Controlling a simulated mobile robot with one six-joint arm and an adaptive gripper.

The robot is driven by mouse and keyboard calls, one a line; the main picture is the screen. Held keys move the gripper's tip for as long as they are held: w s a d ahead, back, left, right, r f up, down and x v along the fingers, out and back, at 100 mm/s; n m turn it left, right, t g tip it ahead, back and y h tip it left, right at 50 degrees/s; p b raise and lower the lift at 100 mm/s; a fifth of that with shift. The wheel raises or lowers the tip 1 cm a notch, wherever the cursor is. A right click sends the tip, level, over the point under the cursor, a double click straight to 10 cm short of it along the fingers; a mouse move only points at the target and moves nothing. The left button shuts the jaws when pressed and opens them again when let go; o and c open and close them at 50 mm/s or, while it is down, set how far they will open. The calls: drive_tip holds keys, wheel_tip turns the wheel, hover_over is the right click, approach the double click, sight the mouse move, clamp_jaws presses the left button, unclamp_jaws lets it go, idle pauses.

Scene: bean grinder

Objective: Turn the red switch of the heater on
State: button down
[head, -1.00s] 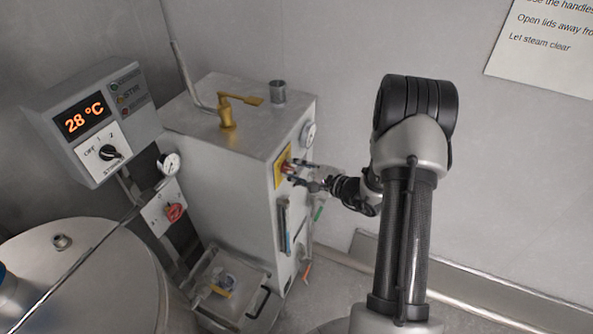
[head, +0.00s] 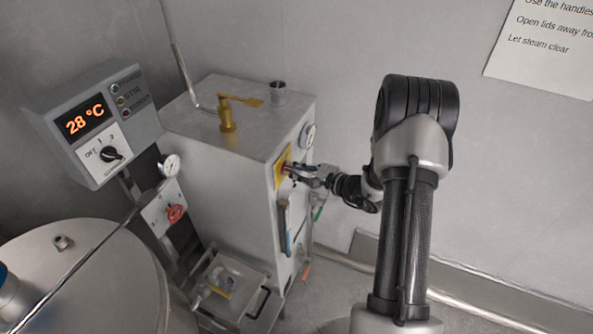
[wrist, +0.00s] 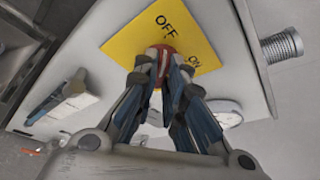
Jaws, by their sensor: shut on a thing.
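The heater is a grey metal box (head: 215,155) left of my arm in the head view. Its side face carries a yellow plate (head: 280,171) with the red switch on it. In the wrist view the yellow plate (wrist: 190,30) reads OFF and ON, and the red switch (wrist: 160,50) shows between my fingertips. My gripper (wrist: 163,62) is shut on the red switch. It also shows at the plate in the head view (head: 292,170). The fingers hide most of the switch, so I cannot tell its exact setting.
A brass valve (head: 228,118) and a short pipe stub (head: 278,92) stand on top of the heater. A blue-handled lever (head: 284,228) is below the plate. A control box (head: 92,118) reads 28 °C at left. A round lidded vessel (head: 90,275) is front left.

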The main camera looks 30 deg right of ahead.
drive_tip(key=m+g+p, duration=0.1)
drive_tip(key=m+g+y+p, duration=0.1)
drive_tip(key=m, duration=0.1)
drive_tip(key=shift+w+d+r+y, duration=0.15)
drive_tip(key=shift+d+r+y, duration=0.05)
drive_tip(key=shift+y, duration=0.1)
drive_tip(key=m+g+y+p, duration=0.1)
drive_tip(key=m+p, duration=0.1)
drive_tip(key=m, duration=0.1)
drive_tip(key=shift+w+d+y, duration=0.1)
drive_tip(key=shift+d+y, duration=0.05)
drive_tip(key=shift+y, duration=0.25)
drive_tip(key=shift+w+d+f+m+g+y+b, duration=0.15)
drive_tip(key=shift+m+g+y, duration=0.25)
drive_tip(key=shift+m, duration=0.45)
drive_tip(key=shift+s+a+m+g+y+b, duration=0.1)
drive_tip(key=shift+m+g+y, duration=0.1)
drive_tip(key=shift+m+y, duration=0.55)
drive_tip(key=shift+w+d+f+m+g+y+b, duration=0.15)
drive_tip(key=shift+m+g+y, duration=0.15)
drive_tip(key=shift+m, duration=0.7)
drive_tip(key=shift+r, duration=0.1)
drive_tip(key=c, duration=1.7)
unclamp_jaws()
drive_tip(key=shift+o, duration=0.2)
drive_tip(key=shift+s, duration=0.1)
